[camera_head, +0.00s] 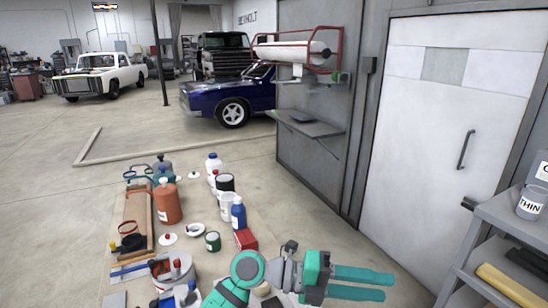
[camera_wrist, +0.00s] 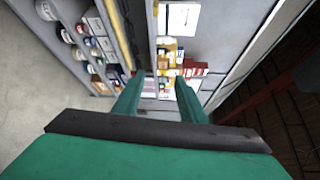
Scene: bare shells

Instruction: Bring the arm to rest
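My gripper (camera_head: 386,286) is teal and stretches out to the right at the bottom of the head view, above the floor. Its two long fingers lie apart with a gap between them, and nothing shows in the gap. The wrist view also shows my gripper (camera_wrist: 159,90) with two separate fingers and no object held. In that view the fingers point toward shelves (camera_wrist: 100,48) with cans and boxes, which stand beyond the fingertips. Part of my arm is cut off by the lower edge of the head view.
Bottles, cans and tools, including an orange jug (camera_head: 167,203) and a red box (camera_head: 246,239), stand left of my gripper. A white door (camera_head: 440,130) is behind it. A grey shelf unit (camera_head: 490,240) with a cup (camera_head: 531,205) is at right. Open floor lies far left.

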